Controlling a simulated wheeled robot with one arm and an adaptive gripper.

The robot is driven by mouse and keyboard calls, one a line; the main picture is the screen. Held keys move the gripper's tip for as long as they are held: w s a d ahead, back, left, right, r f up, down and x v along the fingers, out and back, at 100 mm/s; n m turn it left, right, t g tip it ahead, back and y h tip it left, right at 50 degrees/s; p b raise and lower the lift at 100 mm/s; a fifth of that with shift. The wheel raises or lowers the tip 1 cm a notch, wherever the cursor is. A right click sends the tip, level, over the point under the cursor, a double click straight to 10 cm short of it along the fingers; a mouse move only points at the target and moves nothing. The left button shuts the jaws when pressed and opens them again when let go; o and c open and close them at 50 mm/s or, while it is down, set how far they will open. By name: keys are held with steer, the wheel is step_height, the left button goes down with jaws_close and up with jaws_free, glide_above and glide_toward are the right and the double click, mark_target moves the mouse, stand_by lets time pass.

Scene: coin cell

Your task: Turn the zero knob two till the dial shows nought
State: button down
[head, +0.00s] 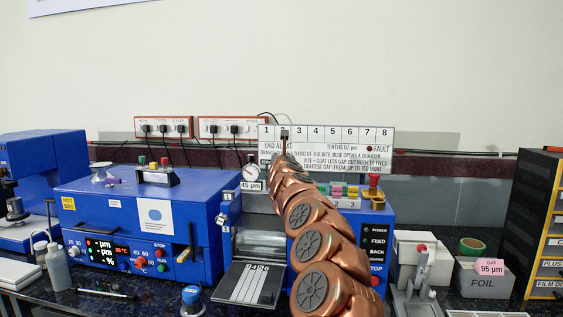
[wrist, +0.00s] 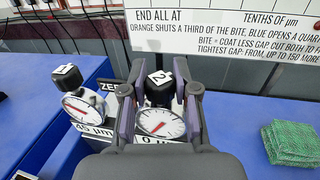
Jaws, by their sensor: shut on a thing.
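Knob two (wrist: 160,86), black with a white "2" on its top, stands above its white dial (wrist: 162,124) in the wrist view. My gripper (wrist: 160,80) is shut on this knob, one finger at each side. The dial has a red needle, and the label (wrist: 152,139) below it looks to read "0 µm"; my gripper hides part of it. In the head view my gripper (head: 284,136) is in front of the white notice board, and my copper arm hides knob two and its dial.
Knob one (wrist: 68,77) and its dial (wrist: 88,112), labelled 45 µm, stand close on the left; that dial (head: 250,173) also shows in the head view. A notice board (wrist: 240,30) is just behind.

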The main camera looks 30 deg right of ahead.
steer(key=shift+r, duration=0.15)
steer(key=c, duration=0.8)
jaws_free()
steer(key=shift+c, duration=0.2)
steer(key=v, duration=1.2)
stand_by(0.9)
stand_by(0.5)
